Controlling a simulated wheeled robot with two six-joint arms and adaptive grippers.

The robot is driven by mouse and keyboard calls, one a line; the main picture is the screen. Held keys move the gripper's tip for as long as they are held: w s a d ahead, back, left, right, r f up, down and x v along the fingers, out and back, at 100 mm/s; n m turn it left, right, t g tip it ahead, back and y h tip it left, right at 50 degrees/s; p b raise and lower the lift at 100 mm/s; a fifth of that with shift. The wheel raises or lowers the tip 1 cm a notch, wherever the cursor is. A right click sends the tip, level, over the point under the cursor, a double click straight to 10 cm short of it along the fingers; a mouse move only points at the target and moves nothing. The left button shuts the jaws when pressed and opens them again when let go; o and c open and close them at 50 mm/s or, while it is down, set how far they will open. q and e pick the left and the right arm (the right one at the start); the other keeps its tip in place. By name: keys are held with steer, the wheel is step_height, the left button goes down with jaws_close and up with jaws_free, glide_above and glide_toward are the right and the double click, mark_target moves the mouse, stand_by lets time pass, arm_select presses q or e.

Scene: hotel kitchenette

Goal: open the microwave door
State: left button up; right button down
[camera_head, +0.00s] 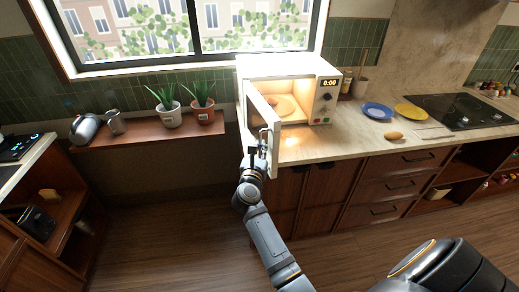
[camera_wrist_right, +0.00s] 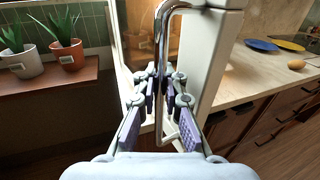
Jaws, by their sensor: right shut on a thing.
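The white microwave (camera_head: 318,70) stands on the counter with its cavity lit and a turntable (camera_head: 282,106) showing inside. Its door (camera_head: 262,112) is swung well out toward me, hinged on the left. My right gripper (camera_head: 257,147) is at the door's free edge. In the right wrist view, the fingers of my right gripper (camera_wrist_right: 162,90) are closed around the chrome door handle (camera_wrist_right: 161,40), which runs up between them. The door panel also shows in the right wrist view (camera_wrist_right: 212,55). My left gripper is not in view.
Blue (camera_head: 377,111) and yellow plates (camera_head: 411,111) and a brown roundish item (camera_head: 393,135) lie on the counter (camera_head: 340,143) right of the microwave. Potted plants (camera_head: 169,116) stand on a wooden shelf to the left. The floor between shelf and cabinets is clear.

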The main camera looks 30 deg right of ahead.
steer(key=shift+s+f, duration=0.15)
steer(key=shift+f, duration=0.25)
steer(key=c, duration=1.8)
jaws_free()
steer(key=o, duration=0.4)
steer(key=shift+s+r, duration=0.2)
steer(key=shift+r, duration=0.1)
steer(key=shift+c, duration=0.2)
steer(key=shift+w+r, duration=0.2)
steer(key=shift+r, duration=0.2)
step_height(320, 180, up, 9)
steer(key=shift+s+r, duration=0.15)
